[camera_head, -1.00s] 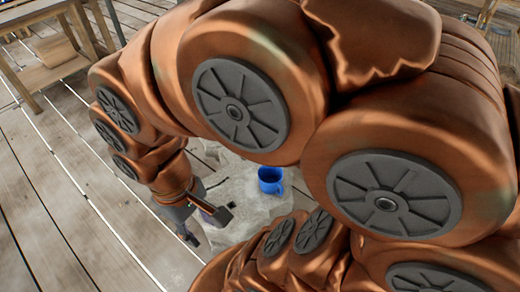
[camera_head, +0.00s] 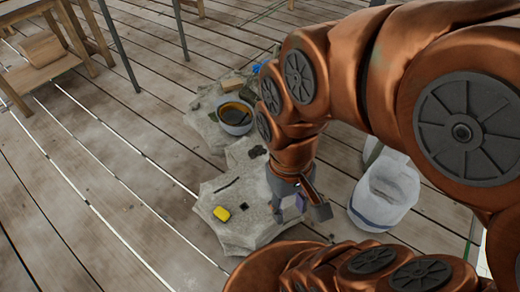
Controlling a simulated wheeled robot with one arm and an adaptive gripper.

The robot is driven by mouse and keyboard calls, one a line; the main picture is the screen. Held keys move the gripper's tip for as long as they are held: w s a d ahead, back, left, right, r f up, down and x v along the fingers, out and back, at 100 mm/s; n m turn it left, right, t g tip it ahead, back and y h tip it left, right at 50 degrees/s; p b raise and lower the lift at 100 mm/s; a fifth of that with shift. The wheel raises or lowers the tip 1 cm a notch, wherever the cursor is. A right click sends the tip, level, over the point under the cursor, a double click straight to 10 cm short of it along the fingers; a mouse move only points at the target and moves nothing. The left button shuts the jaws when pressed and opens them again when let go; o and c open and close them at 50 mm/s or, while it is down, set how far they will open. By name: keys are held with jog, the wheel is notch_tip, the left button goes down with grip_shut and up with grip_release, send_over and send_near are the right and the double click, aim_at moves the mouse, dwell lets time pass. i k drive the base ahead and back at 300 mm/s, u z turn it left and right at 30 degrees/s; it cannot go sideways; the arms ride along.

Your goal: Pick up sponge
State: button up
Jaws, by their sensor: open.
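A small yellow block (camera_head: 221,213), which looks like the sponge, lies on the left part of a pale, irregular stone slab (camera_head: 238,236). It sits beside a small dark square piece (camera_head: 244,206). My gripper (camera_head: 299,212) points down over the right side of the slab, to the right of the yellow block and apart from it. Its fingers are spread. A small purple item (camera_head: 301,201) shows between or behind the fingers; I cannot tell whether it touches them.
A bucket (camera_head: 235,117) with dark contents stands on another slab farther back. A white sack-like container (camera_head: 385,195) stands right of my gripper. A wooden bench (camera_head: 45,75) is at the upper left. The plank floor on the left is clear.

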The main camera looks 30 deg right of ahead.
aim_at(220, 213)
jog(key=k, duration=1.25)
jog(key=u, duration=0.4)
jog(key=i, duration=0.75)
jog(key=z, duration=0.45)
